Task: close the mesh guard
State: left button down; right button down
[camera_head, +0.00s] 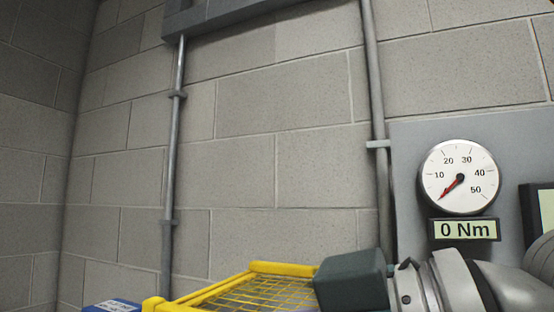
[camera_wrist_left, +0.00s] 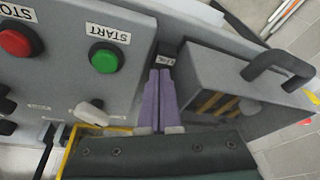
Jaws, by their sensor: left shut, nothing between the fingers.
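The mesh guard, a yellow frame with yellow wire mesh (camera_head: 262,291), shows at the bottom of the head view; its lower part is cut off. A yellow edge, perhaps of the same guard (camera_wrist_left: 106,129), shows beside my gripper body in the left wrist view. My left gripper (camera_wrist_left: 160,76) has its purple fingers shut and empty, between a button panel and a grey box. It cannot be made out in the head view. My right gripper (camera_head: 350,281) shows as a dark block at the guard's right end; its fingers are hidden.
The panel has a green START button (camera_wrist_left: 104,60) and a red STOP button (camera_wrist_left: 16,42). The grey box (camera_wrist_left: 228,92) has a black handle (camera_wrist_left: 278,66). A dial gauge (camera_head: 459,177) hangs above a 0 Nm display (camera_head: 464,230). Pipes run up the block wall (camera_head: 290,90).

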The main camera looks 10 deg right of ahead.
pick_arm(q)
jog(key=shift+f, duration=0.25)
pick_arm(e)
jog(key=shift+d+f, duration=0.1)
jog(key=shift+f, duration=0.45)
